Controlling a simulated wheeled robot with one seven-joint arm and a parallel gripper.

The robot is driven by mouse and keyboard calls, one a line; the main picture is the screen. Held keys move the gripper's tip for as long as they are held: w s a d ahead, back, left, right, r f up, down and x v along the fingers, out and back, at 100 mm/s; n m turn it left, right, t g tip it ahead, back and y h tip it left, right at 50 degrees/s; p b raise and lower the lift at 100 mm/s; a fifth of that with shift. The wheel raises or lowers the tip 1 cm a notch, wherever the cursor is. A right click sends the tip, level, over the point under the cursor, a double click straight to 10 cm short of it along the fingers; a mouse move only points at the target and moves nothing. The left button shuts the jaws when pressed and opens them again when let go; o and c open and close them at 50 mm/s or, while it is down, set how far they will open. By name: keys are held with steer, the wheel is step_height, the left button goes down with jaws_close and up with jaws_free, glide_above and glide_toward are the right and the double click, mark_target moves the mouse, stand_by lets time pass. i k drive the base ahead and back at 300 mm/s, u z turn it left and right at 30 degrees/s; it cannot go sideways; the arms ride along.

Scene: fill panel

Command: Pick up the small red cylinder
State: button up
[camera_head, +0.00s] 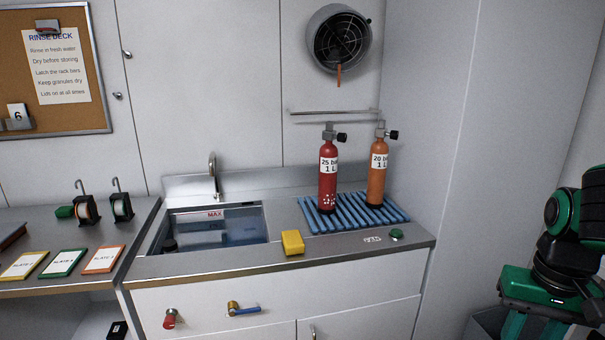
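A small red cylinder (328,186) stands upright on a blue slatted rack (310,222) on the counter right of the sink. It has a white label that seems to read "25 bar 1 L", whitish spots near its base and a dark valve knob on top. A similar orange cylinder (377,180), labelled about "20 bar 1 L", stands upright just to its right, with a narrow gap between them. Parts of my green and black arm show at the right edge, well apart from both cylinders. My gripper is not in view.
A thin rail (335,112) runs on the wall behind the cylinders, below a round fan (338,40). A yellow block (292,243) and a green button (396,234) sit near the counter's front edge. A water-filled sink (215,228) with a faucet is at left.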

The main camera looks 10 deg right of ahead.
mark_target(328, 153)
steer(key=u, duration=0.35)
steer(key=i, duration=1.55)
steer(key=u, duration=0.3)
